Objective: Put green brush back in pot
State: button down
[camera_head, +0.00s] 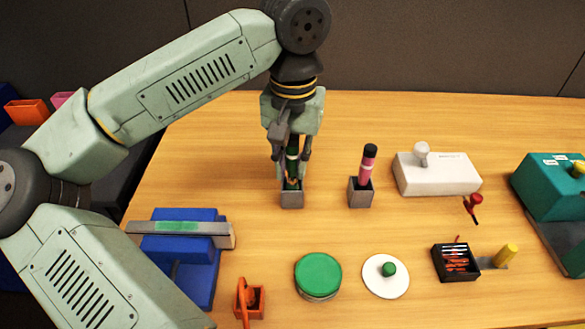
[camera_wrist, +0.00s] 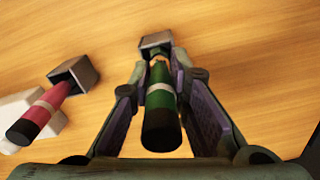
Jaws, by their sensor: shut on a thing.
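The green brush (camera_wrist: 161,107) has a dark end and a pale band. My gripper (camera_head: 290,155) points down over it and is shut on it, with a finger on each side in the wrist view (camera_wrist: 163,85). The brush also shows between the fingers in the head view (camera_head: 292,166). A small grey square pot (camera_head: 291,199) stands on the table directly below. In the wrist view the brush's lower end reaches the opening of this pot (camera_wrist: 155,41). The fingers and brush hide how deep it sits.
A second grey pot (camera_head: 361,193) holding a pink brush (camera_head: 367,164) stands to the right. A white box (camera_head: 437,174) is farther right. A blue block (camera_head: 180,256), a green round lid (camera_head: 318,273) and an orange holder (camera_head: 250,301) lie nearer the front.

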aim_at(292, 137)
jog(key=shift+f, duration=1.05)
jog(key=shift+f, duration=0.1)
jog(key=shift+f, duration=0.15)
jog(key=c, duration=1.5)
grip_release()
notch_tip(292, 137, up, 12)
jog(key=shift+r, duration=0.25)
